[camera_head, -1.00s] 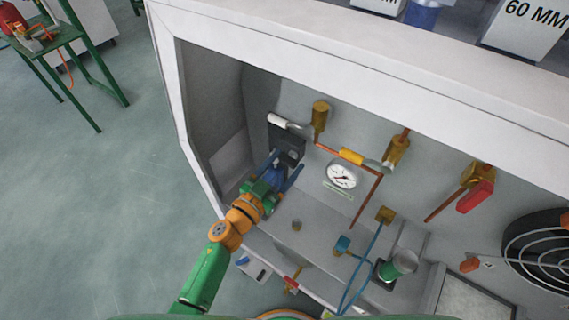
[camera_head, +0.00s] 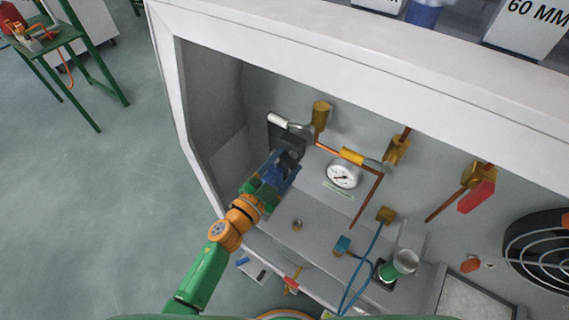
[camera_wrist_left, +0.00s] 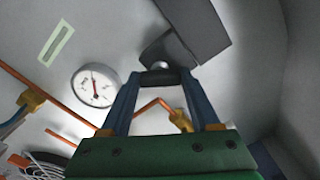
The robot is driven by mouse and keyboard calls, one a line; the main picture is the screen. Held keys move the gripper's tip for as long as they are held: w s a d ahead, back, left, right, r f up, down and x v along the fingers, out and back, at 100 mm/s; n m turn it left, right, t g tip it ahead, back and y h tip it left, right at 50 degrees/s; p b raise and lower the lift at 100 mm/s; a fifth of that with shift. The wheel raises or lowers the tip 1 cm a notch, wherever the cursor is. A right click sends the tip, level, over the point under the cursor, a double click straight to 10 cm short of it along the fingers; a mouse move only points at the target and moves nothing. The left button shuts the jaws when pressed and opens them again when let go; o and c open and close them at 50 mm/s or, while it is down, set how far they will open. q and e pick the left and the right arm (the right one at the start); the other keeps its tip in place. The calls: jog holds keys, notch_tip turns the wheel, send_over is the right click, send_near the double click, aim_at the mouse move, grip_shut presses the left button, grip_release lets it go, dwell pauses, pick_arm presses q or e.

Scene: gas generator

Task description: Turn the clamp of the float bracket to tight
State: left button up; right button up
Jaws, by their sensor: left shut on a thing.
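The float bracket (camera_head: 274,133) is a dark block on the back wall of the white cabinet, at the upper left inside. In the left wrist view its dark grey body (camera_wrist_left: 198,25) shows at the top. The clamp (camera_wrist_left: 165,77) shows as a dark bar between my fingertips, in front of a pale round part. My left gripper (camera_head: 290,158) reaches the bracket from the lower left. Its blue fingers are shut on the clamp, and in the head view they hide much of it. My right gripper is in neither view.
A round gauge (camera_head: 342,175), copper pipes (camera_head: 368,195) and brass fittings (camera_head: 320,113) are right of the gripper. A green-based glass jar (camera_head: 404,262) and blue tubing (camera_head: 362,268) are lower right. The cabinet's left wall (camera_head: 208,110) is close to my left arm.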

pick_arm(q)
jog(key=m, duration=0.5)
jog(key=shift+m+b, duration=0.3)
jog(key=shift+b, duration=0.1)
jog(key=m+b, duration=0.1)
jog(key=m, duration=0.4)
jog(key=shift+m, duration=0.4)
jog(key=o, duration=1.4)
jog(key=shift+c, duration=0.2)
jog(key=v, duration=0.7)
